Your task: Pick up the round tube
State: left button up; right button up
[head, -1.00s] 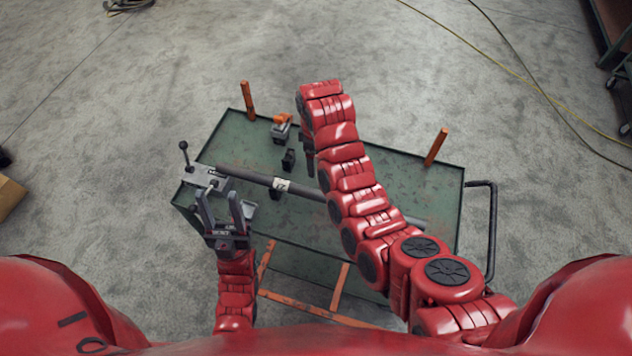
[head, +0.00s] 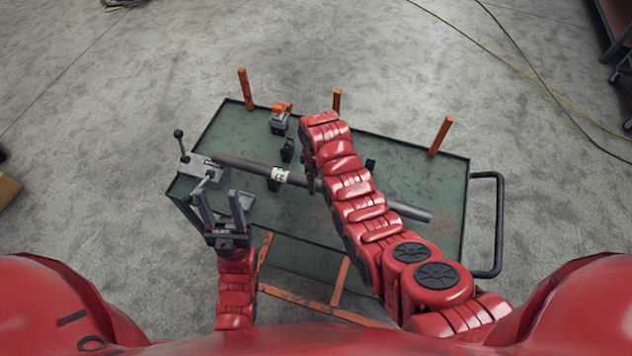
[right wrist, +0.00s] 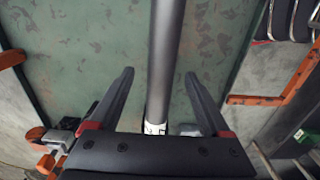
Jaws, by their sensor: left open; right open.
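The round tube (head: 400,204) is a long dark grey pipe lying across the green cart top, with a white label near its middle. Its left end is at a grey clamp block (head: 200,168). In the right wrist view the tube (right wrist: 166,60) runs between the two spread fingers of my right gripper (right wrist: 158,100). In the head view the right gripper is mostly hidden beneath its red arm, over the tube. My left gripper (head: 221,208) is open and empty, fingers pointing up the picture, just in front of the clamp block.
An orange and grey tool (head: 279,118) and small dark blocks (head: 288,150) stand behind the tube. The cart's right part is largely clear.

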jog(key=shift+s+f, duration=0.1)
jog(key=shift+f, duration=1.25)
grip_shut()
dwell(0.5)
